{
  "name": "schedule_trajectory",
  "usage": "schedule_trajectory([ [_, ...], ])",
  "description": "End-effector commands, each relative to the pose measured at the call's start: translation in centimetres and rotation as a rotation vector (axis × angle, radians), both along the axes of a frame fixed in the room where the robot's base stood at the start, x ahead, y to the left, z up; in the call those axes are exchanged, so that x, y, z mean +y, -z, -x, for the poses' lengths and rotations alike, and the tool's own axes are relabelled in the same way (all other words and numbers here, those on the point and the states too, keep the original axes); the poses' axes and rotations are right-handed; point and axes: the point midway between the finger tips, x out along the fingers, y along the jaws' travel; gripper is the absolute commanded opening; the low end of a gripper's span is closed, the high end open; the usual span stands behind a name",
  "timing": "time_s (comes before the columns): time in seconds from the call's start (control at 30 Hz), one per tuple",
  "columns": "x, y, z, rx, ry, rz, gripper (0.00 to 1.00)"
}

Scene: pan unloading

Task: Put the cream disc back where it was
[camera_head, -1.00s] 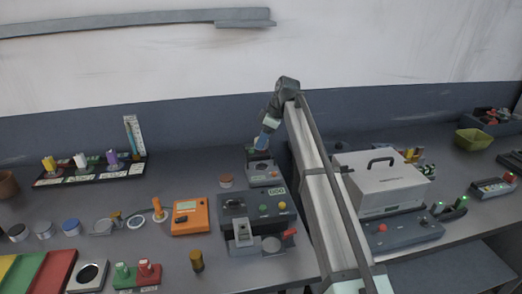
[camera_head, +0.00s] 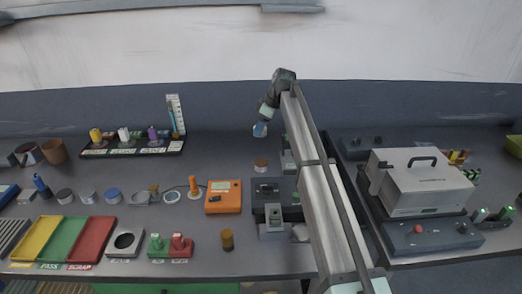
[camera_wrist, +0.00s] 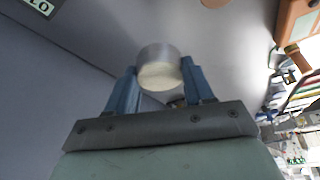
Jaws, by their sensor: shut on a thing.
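My gripper (camera_head: 260,130) is at the far part of the bench, above bare surface. In the wrist view its two blue fingers (camera_wrist: 160,82) are closed on the sides of a short round piece, the cream disc (camera_wrist: 160,75). It has a cream face and a pale grey side. In the head view the disc is too small to make out clearly at the fingertips. Which spot the disc came from does not show.
A brown-topped puck (camera_head: 261,164) stands just in front of my gripper. An orange meter (camera_head: 223,198) and a dark grey device (camera_head: 268,190) are nearer. A rack with coloured pegs (camera_head: 130,147) stands left. Several small round pots (camera_head: 88,196) line the left bench.

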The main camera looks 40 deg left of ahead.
Motion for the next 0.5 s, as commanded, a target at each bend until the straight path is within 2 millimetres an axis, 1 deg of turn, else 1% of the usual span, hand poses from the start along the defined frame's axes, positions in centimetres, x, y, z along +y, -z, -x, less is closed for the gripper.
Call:
schedule_trajectory([
  [0.1, -0.1, 2.0, 0.1, 0.001, 0.001, 0.000, 0.11],
  [0.23, -0.1, 4.0, 0.1, 0.001, 0.000, 0.000, 0.11],
  [0.3, -0.1, 4.8, 0.0, 0.001, -0.001, 0.000, 0.11],
  [0.5, -0.1, 6.2, 0.0, 0.001, -0.001, 0.000, 0.11],
])
